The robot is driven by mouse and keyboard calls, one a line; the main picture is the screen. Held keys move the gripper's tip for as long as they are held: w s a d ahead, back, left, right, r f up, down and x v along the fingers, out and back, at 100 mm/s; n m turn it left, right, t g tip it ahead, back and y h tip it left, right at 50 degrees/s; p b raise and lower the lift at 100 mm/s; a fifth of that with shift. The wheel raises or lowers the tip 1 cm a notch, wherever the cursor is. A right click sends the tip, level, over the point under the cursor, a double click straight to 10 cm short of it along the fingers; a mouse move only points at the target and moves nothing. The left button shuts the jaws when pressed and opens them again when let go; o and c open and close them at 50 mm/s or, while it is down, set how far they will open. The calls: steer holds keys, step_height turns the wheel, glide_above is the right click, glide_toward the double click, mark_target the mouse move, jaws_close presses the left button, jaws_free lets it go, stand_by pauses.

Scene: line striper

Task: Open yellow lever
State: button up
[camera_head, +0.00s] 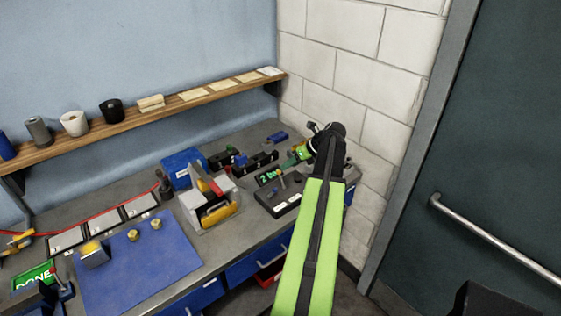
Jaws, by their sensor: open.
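A grey block-shaped device (205,200) stands on the workbench in the middle of the picture. A yellow bar (219,213) runs along its lower front, and a red piece (215,187) shows above it. I cannot tell for sure whether this bar is the yellow lever. Another yellow part (17,241) is at the far left edge, partly cut off. My gripper (286,164) is open, small in the view, over the bench's right end near the wall. It is right of and behind the grey device, apart from it. My arm hides part of the bench's right end.
A black box (279,195) with knobs is below my gripper. A blue bin (183,167) stands behind the grey device. A blue mat (137,262) holds brass-coloured pieces. A wooden shelf (150,115) with cups runs above. A brick wall and a dark door (480,150) are right.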

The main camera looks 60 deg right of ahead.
steer(key=p+v, duration=0.3)
steer(key=v, duration=0.2)
steer(key=shift+s+r, duration=0.3)
